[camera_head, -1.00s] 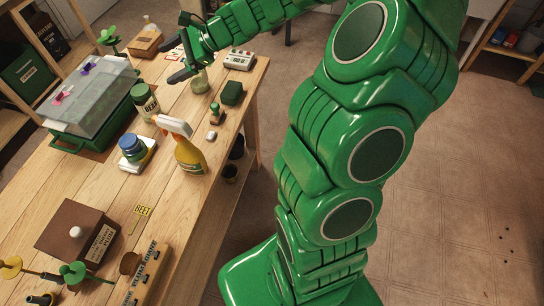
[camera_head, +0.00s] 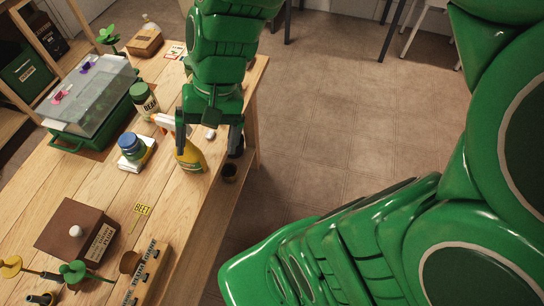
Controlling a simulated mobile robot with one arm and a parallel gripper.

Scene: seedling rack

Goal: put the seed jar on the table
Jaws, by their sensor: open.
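Two jars could be the seed jar; I cannot tell which. One is a pale jar with a green lid and a label reading roughly "BEAN" (camera_head: 146,103), upright on the wooden table (camera_head: 95,190). The other is a squat blue-lidded jar (camera_head: 131,146), sitting on a white block or pad (camera_head: 144,161). My gripper (camera_head: 208,145) points down over the table's right part, right of both jars and apart from them. Its jaws are open, one finger on each side, with nothing seen held. A yellow spray bottle (camera_head: 190,157) stands near its left finger.
A green tray with a clear cover (camera_head: 95,95) stands at the back left. A brown box with a white knob (camera_head: 76,229) and a "BEET" marker (camera_head: 141,210) lie nearer. A small white object (camera_head: 210,134) shows between my fingers. My forearm hides the table behind it.

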